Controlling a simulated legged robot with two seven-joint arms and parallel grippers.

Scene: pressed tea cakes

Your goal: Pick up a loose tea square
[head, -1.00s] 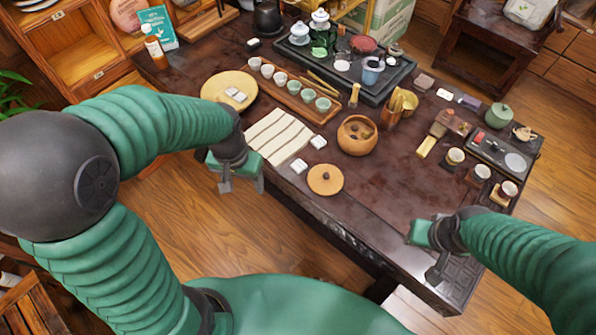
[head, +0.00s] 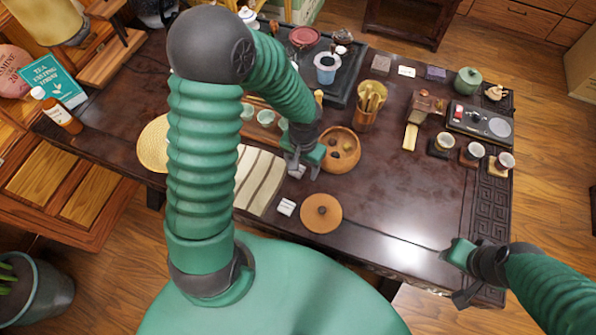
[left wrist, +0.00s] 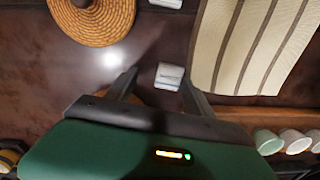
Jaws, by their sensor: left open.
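My left gripper (head: 297,166) is open, low over the table beside the wooden bowl (head: 338,150). In the left wrist view a small white tea square (left wrist: 169,76) lies between and just beyond the tips of the open fingers (left wrist: 158,80). Whether they touch it cannot be told. In the head view that square is mostly hidden by the gripper. A second white tea square (head: 286,207) lies nearer the front edge, left of the round lid (head: 321,213). It shows at the top of the left wrist view (left wrist: 167,3). My right gripper (head: 459,275) hangs over the front right corner; its opening is unclear.
The striped cloth (head: 258,180) lies left of the squares, partly behind my left arm. The lid shows in the left wrist view (left wrist: 93,20). Cups (left wrist: 285,142) stand in a row nearby. The table's front right is clear.

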